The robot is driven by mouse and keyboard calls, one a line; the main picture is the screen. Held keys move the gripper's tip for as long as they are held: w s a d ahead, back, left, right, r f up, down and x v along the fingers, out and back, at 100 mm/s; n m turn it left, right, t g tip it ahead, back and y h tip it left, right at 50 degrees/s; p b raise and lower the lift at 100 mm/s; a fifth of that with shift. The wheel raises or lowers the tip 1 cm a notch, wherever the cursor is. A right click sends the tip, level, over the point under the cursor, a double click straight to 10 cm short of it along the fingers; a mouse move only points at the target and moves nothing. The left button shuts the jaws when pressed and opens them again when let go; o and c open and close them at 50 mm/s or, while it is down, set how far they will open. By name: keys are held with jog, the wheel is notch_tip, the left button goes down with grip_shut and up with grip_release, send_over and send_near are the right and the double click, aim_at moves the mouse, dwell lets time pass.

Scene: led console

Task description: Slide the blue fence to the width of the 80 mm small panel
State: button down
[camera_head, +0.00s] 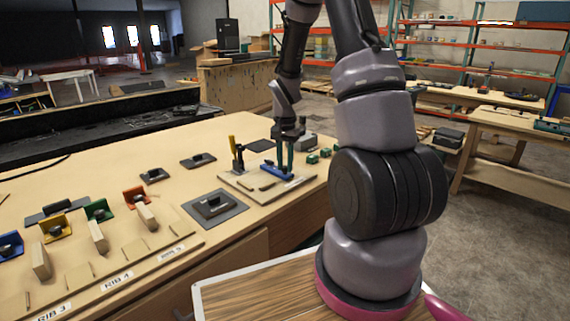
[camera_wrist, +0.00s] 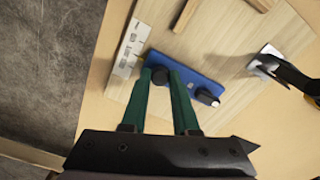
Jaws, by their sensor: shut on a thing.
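The blue fence (camera_head: 277,172) lies on a light wooden board (camera_head: 240,182) on the table. In the wrist view the blue fence (camera_wrist: 190,76) runs diagonally across the board, beside a white scale strip (camera_wrist: 131,46). My gripper (camera_head: 286,168) reaches down to the fence from above. In the wrist view my gripper (camera_wrist: 164,80) has its green fingers shut on a dark round knob (camera_wrist: 159,76) at the fence's left end. A second dark knob (camera_wrist: 206,97) stands free at the other end. I cannot tell which piece is the 80 mm small panel.
A clamp with a yellow handle (camera_head: 235,152) stands at the board's left; its dark arm (camera_wrist: 290,75) shows in the wrist view. A wooden strip (camera_wrist: 186,14) lies on the board. Green blocks (camera_head: 318,156) sit to the right. A dark plate (camera_head: 214,207) lies in front.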

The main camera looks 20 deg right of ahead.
jog(key=shift+a, duration=0.1)
dwell(0.4)
jog(key=shift+s+a, duration=0.25)
jog(key=shift+a, duration=0.3)
jog(key=shift+s+a, duration=0.2)
jog(key=shift+a, duration=0.3)
jog(key=c, duration=0.7)
grip_release()
jog(key=shift+a, duration=0.1)
jog(key=shift+r, duration=0.1)
jog(key=shift+r, duration=0.35)
notch_tip(320, 180, up, 10)
jog(key=shift+f, duration=0.1)
